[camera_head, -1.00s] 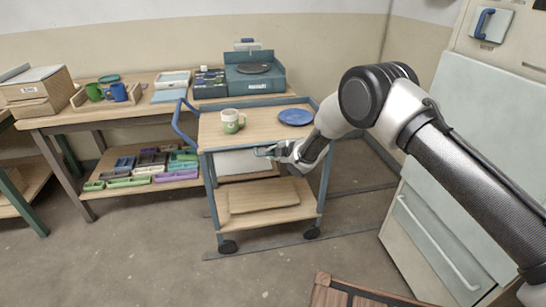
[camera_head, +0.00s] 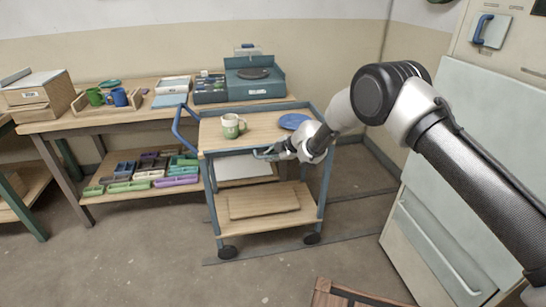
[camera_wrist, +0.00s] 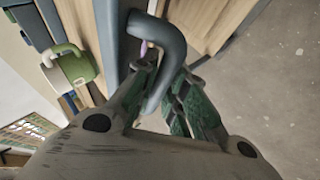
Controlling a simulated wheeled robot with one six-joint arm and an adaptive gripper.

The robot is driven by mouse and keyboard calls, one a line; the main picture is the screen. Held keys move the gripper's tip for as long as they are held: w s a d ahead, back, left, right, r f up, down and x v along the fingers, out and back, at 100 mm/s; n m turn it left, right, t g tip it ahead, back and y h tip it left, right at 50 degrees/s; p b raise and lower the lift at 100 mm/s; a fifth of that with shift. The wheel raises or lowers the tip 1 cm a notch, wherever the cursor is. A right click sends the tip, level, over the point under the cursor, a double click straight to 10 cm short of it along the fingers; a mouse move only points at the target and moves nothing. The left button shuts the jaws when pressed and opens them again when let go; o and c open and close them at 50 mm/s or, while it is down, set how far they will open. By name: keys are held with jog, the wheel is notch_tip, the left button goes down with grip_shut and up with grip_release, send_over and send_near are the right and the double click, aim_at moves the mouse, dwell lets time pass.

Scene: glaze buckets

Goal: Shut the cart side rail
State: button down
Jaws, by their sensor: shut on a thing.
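The cart (camera_head: 208,190) has a blue-grey frame, a wooden top and a lower wooden shelf. At the front edge of its top, my gripper (camera_head: 268,153) reaches in from the right. In the wrist view a thick blue-grey bent handle (camera_wrist: 175,42) belongs to the side rail. My gripper (camera_wrist: 162,68) is shut on this handle, its green-padded fingers around the bar. The rest of the rail is hard to make out in the head view, partly behind my gripper.
A workbench (camera_head: 70,125) with mugs and trays stands behind left. A pale cabinet (camera_head: 450,150) is at right. Floor in front is mostly clear.

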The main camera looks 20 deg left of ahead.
jog(key=c, duration=1.7)
grip_release()
jog(key=shift+a, duration=0.1)
jog(key=v, duration=1.2)
